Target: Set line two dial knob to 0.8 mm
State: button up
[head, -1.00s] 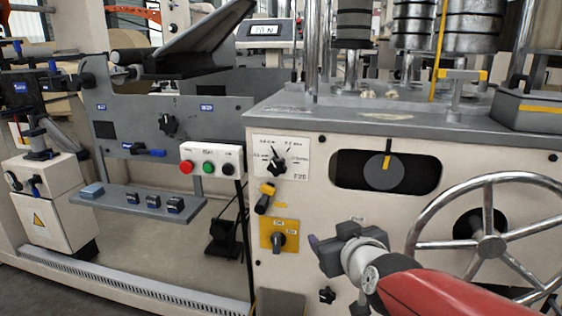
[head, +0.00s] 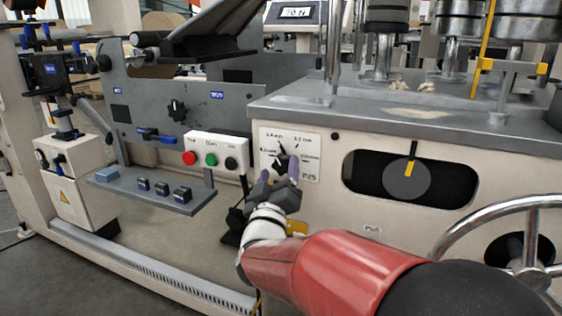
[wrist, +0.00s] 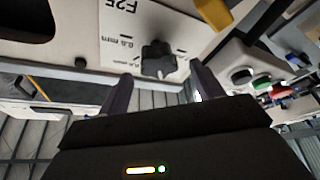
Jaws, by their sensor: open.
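The dial plate (head: 307,172) is a white card with printed mm marks on the cream machine front. Its black dial knob (head: 282,158) is partly hidden behind my gripper in the head view. In the wrist view the knob (wrist: 158,60) stands beyond and between my two fingers, in front of the upside-down plate (wrist: 115,22). One label near the knob there looks like 0.8 mm; the other labels are hard to read. My gripper (head: 279,174) is open and reaches up to the dial; its fingers (wrist: 160,82) show no contact with the knob.
A button box (head: 213,150) with red, green and black buttons is just left of the dial. A yellow switch plate (head: 297,229) is partly behind my arm. A handwheel (head: 528,240) stands at the right. A dark slot (head: 445,180) holds a round grey dial.

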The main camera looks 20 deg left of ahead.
aim_at(280, 166)
jog(key=shift+x, duration=1.6)
jog(key=shift+c, duration=0.5)
jog(key=c, duration=0.9)
jog(key=shift+f+m, duration=0.1)
jog(key=shift+m, duration=0.2)
